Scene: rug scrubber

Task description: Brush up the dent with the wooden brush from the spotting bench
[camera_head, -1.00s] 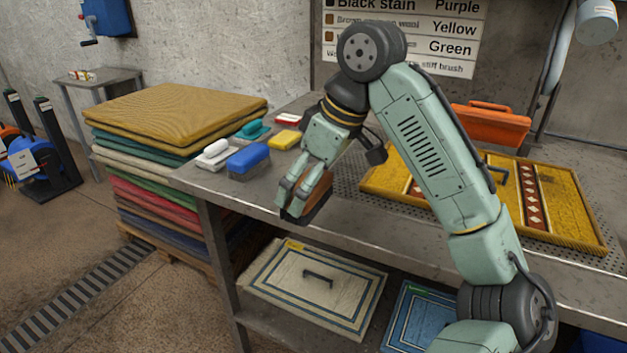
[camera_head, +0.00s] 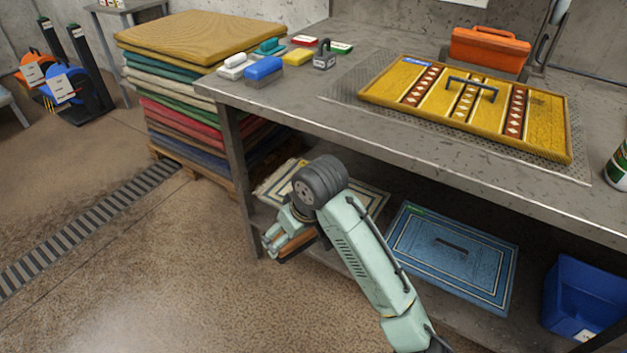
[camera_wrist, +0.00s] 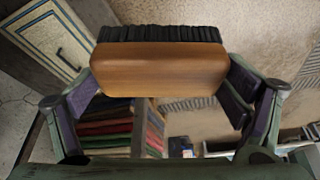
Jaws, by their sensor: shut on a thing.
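The wooden brush (camera_wrist: 160,70) is in my gripper in the wrist view, a brown wooden block with dark bristles along its far edge. In the head view my gripper (camera_head: 279,250) is low, in front of the bench and near its lower shelf, shut on the brush (camera_head: 296,244). The spotting bench (camera_head: 400,140) has a yellow patterned rug panel (camera_head: 545,122) with a handle on top. A blue panel (camera_head: 455,255) and a cream panel (camera_head: 285,178) lie on the lower shelf; my arm partly covers the cream one. I cannot make out a dent.
An orange toolbox (camera_head: 490,50) is behind the yellow panel. A rug stack (camera_head: 195,38) stands left of the bench. A blue bin (camera_head: 575,300) is at right. The floor in front is clear.

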